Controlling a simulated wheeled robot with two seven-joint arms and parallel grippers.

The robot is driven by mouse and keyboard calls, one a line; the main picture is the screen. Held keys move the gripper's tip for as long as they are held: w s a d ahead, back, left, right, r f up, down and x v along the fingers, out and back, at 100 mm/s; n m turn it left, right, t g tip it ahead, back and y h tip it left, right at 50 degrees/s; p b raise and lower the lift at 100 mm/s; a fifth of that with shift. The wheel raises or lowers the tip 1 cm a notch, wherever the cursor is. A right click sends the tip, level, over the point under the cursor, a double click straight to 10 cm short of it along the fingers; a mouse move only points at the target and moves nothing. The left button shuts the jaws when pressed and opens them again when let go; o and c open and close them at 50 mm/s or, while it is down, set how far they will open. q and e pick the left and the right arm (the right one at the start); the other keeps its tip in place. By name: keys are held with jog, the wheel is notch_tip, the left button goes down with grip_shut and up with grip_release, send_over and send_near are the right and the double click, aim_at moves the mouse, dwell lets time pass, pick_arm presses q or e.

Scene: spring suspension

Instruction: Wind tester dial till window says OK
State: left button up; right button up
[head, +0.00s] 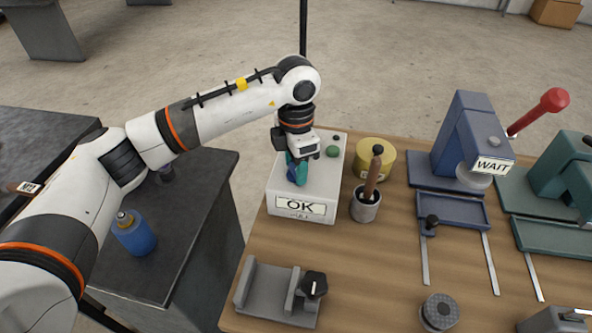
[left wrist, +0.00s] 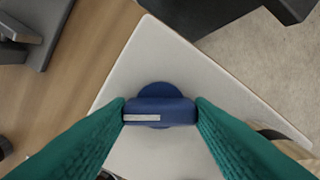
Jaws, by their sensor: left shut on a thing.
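The white tester box (head: 318,207) stands at the left side of the wooden table. Its front window (head: 300,207) reads OK. The blue dial (left wrist: 160,112) is on the box's top; in the left wrist view it has a raised bar with a pale line. My left gripper (head: 298,172) comes down from above, its teal fingers shut on the dial's bar from both sides. In the head view the fingers hide most of the dial. The left wrist view shows the fingers (left wrist: 160,113) at both ends of the bar. My right gripper is not in view.
A grey cup (head: 365,206) with a brown-handled tool and a yellow tin (head: 374,158) stand right of the box. A grey fixture (head: 278,291) is in front. A blue press (head: 467,140) marked WAIT is farther right. A blue bottle (head: 134,233) stands on the dark bench.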

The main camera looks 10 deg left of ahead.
pick_arm(q)
jog(key=shift+m+b, duration=0.5)
jog(key=shift+m, duration=0.3)
jog(key=o, duration=1)
jog(key=shift+r, duration=0.1)
notch_tip(320, 180, up, 12)
jog(key=shift+b, duration=0.45)
